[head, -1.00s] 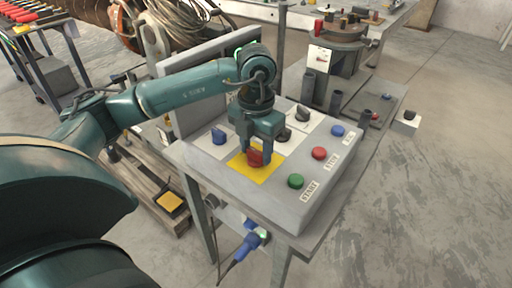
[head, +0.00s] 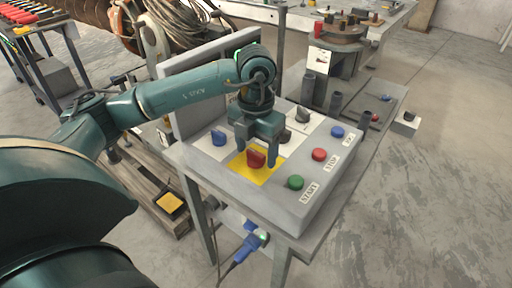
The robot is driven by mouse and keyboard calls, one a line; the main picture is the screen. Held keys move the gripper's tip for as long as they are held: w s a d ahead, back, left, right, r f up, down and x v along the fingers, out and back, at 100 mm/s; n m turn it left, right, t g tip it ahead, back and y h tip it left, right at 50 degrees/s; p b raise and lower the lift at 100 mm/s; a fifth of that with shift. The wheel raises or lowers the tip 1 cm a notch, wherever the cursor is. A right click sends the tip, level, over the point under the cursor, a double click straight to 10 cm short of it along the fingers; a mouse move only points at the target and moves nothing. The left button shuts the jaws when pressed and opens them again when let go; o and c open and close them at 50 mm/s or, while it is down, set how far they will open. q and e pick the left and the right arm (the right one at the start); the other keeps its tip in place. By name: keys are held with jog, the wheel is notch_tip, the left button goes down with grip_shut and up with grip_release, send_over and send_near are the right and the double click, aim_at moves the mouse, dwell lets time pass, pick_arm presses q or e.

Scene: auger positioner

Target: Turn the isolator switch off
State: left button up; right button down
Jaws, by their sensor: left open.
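The isolator switch appears to be the red rotary knob (head: 256,159) on a yellow square plate (head: 240,171) on the grey control box (head: 283,203). My left gripper (head: 256,158) is open, pointing down, with its fingers above and around the knob's sides. I cannot tell whether the fingertips touch it. The knob's grip now faces the camera more broadly. My right gripper is not in view.
On the box are a blue knob (head: 219,138), a black knob (head: 303,115), a green button (head: 295,182), a red button (head: 319,154) and a blue button (head: 337,132). A blue plug (head: 247,246) hangs below the bench. Open floor lies to the right.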

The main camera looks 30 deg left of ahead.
aim_at(256, 152)
pick_arm(q)
notch_tip(256, 152, up, 13)
jog(key=p, duration=0.1)
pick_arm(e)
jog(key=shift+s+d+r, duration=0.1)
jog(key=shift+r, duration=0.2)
pick_arm(q)
jog(key=shift+r, duration=0.1)
dwell(0.5)
